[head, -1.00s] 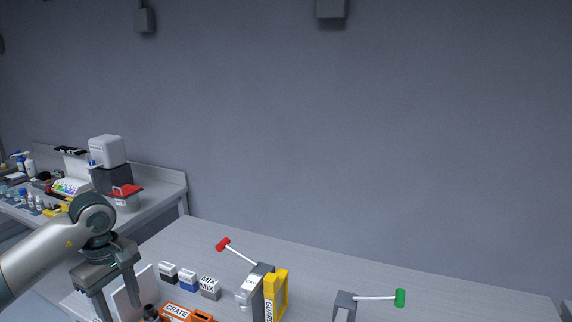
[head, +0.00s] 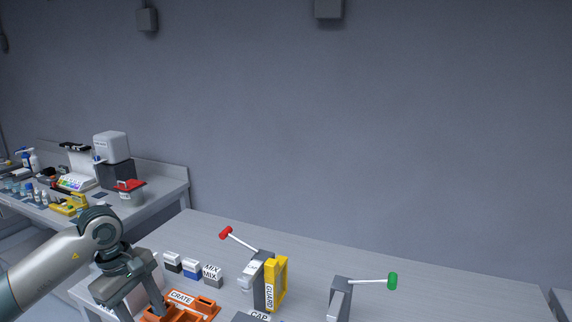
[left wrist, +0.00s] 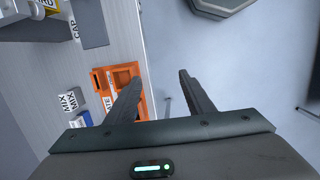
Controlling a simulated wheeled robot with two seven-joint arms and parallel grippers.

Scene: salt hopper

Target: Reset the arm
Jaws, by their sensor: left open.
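My left gripper (head: 138,299) is at the lower left of the head view, above the near left edge of the table. Its two fingers are apart with nothing between them. In the left wrist view the open fingers (left wrist: 155,98) show, one in front of part of the orange crate (left wrist: 103,80) and the other over the floor. The orange crate (head: 205,306) lies on the table, to the right of the gripper in the head view. My right gripper is in neither view.
The table (head: 420,300) holds mix boxes (head: 211,275), a yellow guard (head: 281,283) beside a red-handled lever (head: 226,232), and a green-handled lever (head: 392,281). A grey cap block (left wrist: 92,22) shows in the left wrist view. A side bench (head: 165,190) with lab items stands left. The table's back is clear.

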